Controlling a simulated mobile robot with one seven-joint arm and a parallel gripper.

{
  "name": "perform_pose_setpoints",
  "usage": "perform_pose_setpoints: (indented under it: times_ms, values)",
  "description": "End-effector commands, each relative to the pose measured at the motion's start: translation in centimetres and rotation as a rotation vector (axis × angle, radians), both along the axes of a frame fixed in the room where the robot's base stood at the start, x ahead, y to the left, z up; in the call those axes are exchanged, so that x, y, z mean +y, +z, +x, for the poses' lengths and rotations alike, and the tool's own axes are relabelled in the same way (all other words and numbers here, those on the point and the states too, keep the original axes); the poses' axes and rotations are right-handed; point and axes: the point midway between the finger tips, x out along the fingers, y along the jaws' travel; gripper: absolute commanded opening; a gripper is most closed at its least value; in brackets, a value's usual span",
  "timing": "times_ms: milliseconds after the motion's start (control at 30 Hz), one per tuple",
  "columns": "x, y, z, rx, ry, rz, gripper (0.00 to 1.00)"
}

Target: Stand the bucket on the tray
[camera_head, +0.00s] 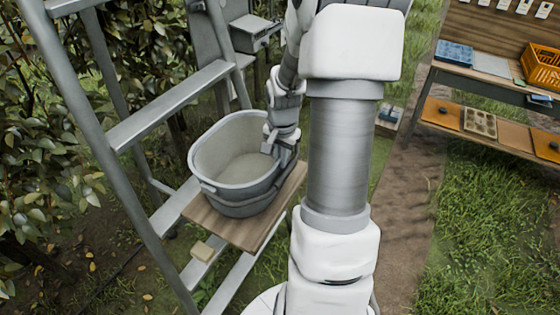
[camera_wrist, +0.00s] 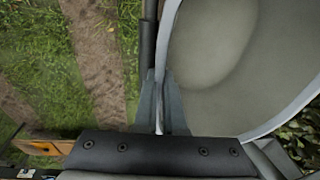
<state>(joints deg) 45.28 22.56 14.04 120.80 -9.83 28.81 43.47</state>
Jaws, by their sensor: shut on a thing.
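The grey oval bucket (camera_head: 225,158) is upright and looks empty inside. It is over the wooden tray (camera_head: 272,215) fixed at the ladder; its base appears to be on the board, though I cannot tell for sure that it rests there. My gripper (camera_head: 270,148) is shut on the bucket's right rim. In the wrist view the fingers (camera_wrist: 162,110) pinch the rim, with the bucket's pale inside (camera_wrist: 215,75) on the right. The bucket's handle hangs down around its outer side.
A metal stepladder (camera_head: 130,125) stands at the left, against leafy bushes (camera_head: 40,160). A small tan block (camera_head: 202,250) lies on a ladder step below the tray. A workbench with an orange crate (camera_head: 543,68) and a blue tray (camera_head: 454,52) stands at the right. Grass and a dirt path lie between.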

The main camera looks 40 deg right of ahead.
Motion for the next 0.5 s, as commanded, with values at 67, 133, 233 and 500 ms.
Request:
perform_pose_setpoints:
  times_ms: [67, 133, 233, 500]
  values:
    - [0.0, -0.8, 0.1, -0.001, 0.001, -0.001, 0.00]
    - [0.0, -1.2, 0.1, -0.003, 0.000, -0.002, 0.00]
    - [0.0, -1.4, 0.1, -0.004, -0.001, -0.002, 0.00]
    - [-0.1, -1.7, 0.1, -0.004, 0.000, -0.003, 0.00]
